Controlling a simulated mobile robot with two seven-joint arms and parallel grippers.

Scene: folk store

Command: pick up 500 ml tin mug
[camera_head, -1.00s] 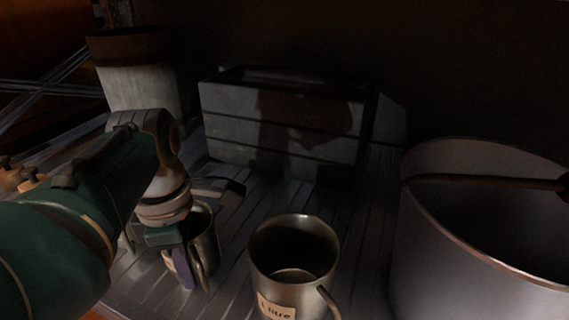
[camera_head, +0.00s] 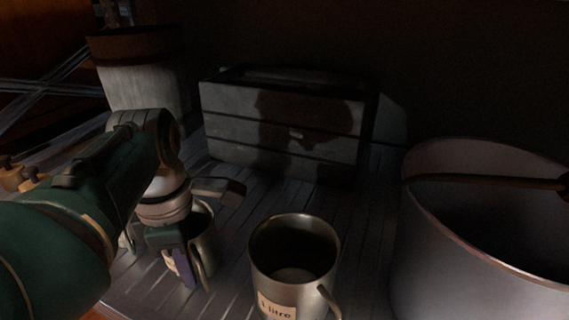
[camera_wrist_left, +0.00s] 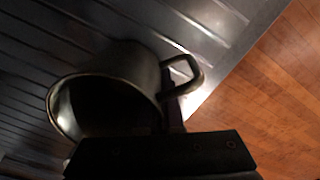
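The smaller tin mug (camera_head: 208,238) stands on the slatted surface at left of centre, partly hidden by my left gripper. In the left wrist view the same mug (camera_wrist_left: 138,66) shows its dark open mouth at left and its handle at right. My left gripper (camera_head: 184,272) points down at the mug; a dark finger is beside the handle, at the mug's front side. In the left wrist view a finger of my left gripper (camera_wrist_left: 175,112) overlaps the mug's wall near the handle. The other finger is not clearly visible. My right gripper is not in view.
A larger tin mug (camera_head: 293,262) labelled "1 litre" stands close at right. A big metal pot (camera_head: 470,240) fills the right side. A grey wooden crate (camera_head: 240,125) and a bucket (camera_head: 143,82) stand behind. The wooden floor (camera_wrist_left: 275,100) shows beyond the surface's edge.

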